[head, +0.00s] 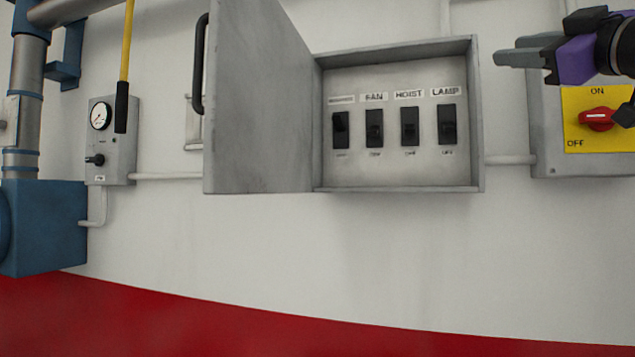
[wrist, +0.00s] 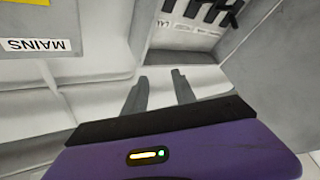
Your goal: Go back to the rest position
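My gripper (head: 508,50) is at the upper right of the head view, in front of the wall and above the yellow switch plate. Its grey fingers point left towards the breaker box. In the wrist view its two fingers (wrist: 160,77) stand apart with nothing between them. The gripper is open, empty and apart from the things around it. My arm runs out of the head view at the right edge.
An open grey breaker box (head: 478,120) holds several black switches. Its door (head: 262,110) hangs open on the left. A red rotary knob (head: 596,119) sits on a yellow plate (head: 600,140) at right. A gauge box (head: 112,145) and blue pipework (head: 40,225) are left.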

